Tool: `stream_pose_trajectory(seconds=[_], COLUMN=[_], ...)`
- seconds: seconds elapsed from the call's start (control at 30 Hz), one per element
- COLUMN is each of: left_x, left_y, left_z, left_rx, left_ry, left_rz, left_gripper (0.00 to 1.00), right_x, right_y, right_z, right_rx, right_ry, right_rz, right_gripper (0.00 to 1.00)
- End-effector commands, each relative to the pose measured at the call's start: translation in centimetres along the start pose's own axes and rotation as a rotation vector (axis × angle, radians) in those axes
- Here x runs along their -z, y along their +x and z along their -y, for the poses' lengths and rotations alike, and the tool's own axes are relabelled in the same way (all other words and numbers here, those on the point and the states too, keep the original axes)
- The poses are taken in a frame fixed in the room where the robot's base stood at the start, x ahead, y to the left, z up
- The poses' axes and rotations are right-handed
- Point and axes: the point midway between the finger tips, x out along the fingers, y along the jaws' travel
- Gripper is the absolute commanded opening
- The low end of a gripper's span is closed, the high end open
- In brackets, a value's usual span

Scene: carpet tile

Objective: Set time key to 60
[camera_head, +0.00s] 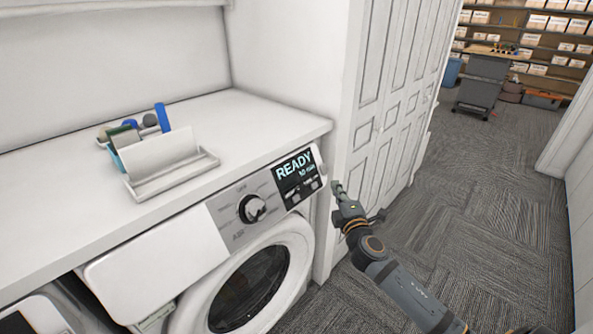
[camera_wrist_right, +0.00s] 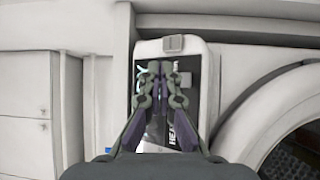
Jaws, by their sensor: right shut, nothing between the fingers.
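The washing machine (camera_head: 170,262) stands under the counter. Its dark display (camera_head: 298,175) reads "READY" with a smaller line ending in "min"; that number is hard to read. Small keys (camera_head: 311,185) sit at the display's lower right, and their labels are too small to read. My right gripper (camera_head: 338,188) is shut and empty, just right of the panel's end and apart from it in the head view. In the right wrist view its closed fingers (camera_wrist_right: 160,68) point at the display panel (camera_wrist_right: 187,66) and cover part of it. A grey key (camera_wrist_right: 173,43) shows above the fingertips. My left gripper is not in view.
A round dial (camera_head: 252,208) is left of the display, above the round door (camera_head: 250,285). A white holder (camera_head: 165,165) with brushes and a blue item stands on the counter (camera_head: 240,115). A white panelled door (camera_head: 385,130) is behind my right gripper. The carpet at right is clear.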

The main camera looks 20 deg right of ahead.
Motion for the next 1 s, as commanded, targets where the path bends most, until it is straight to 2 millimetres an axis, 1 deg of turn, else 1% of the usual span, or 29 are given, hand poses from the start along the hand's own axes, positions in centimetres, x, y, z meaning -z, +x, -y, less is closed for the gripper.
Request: stream_pose_trajectory(seconds=[0.77,0.87,1.0], left_x=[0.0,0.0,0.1], left_y=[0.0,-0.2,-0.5], left_z=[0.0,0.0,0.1], left_rx=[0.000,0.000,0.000], left_ry=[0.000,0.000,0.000], left_rz=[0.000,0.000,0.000], left_gripper=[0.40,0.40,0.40], right_x=[0.0,-0.6,-1.6], right_y=[0.0,-0.5,-1.9], right_z=[0.0,-0.4,-1.4], right_rx=[0.000,0.002,0.004], right_ry=[-0.001,-0.009,-0.013], right_rz=[0.000,0.001,0.001], right_gripper=[0.00,0.00,0.00])
